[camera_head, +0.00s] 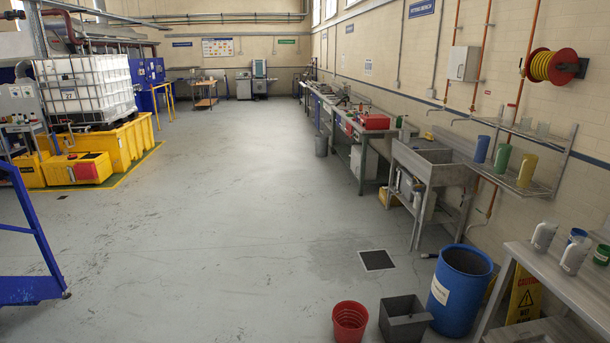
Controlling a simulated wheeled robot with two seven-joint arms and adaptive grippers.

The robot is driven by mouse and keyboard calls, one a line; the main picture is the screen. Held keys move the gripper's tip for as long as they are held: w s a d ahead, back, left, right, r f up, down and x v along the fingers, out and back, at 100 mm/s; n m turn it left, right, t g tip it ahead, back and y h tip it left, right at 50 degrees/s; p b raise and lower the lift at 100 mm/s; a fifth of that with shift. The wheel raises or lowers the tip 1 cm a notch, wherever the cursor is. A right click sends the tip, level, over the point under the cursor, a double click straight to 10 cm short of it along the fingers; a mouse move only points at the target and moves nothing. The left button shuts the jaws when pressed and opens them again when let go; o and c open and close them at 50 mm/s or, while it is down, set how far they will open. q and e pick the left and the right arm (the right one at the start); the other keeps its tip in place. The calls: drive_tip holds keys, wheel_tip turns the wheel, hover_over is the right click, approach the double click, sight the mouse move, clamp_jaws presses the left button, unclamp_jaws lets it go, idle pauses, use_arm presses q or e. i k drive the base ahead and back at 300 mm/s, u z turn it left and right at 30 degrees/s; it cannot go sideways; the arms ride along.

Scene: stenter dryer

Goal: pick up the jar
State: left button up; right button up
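Neither of my grippers shows in the head view. Several vessels stand on the grey bench at the right edge. A small green container with a pale label (602,254), perhaps a jar, is at the far right, cut close by the picture edge. Two white jugs (573,254) with handles stand left of it, and a blue vessel (577,235) is partly hidden behind the nearer jug. I cannot tell for sure which of these is the jar.
The bench (555,270) fills the lower right. A wire wall shelf (516,178) holds coloured jugs. The grey floor (220,220) in the middle is open.

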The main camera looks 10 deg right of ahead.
sight(407, 132)
drive_tip(key=i, duration=6.3)
drive_tip(key=z, duration=2.4)
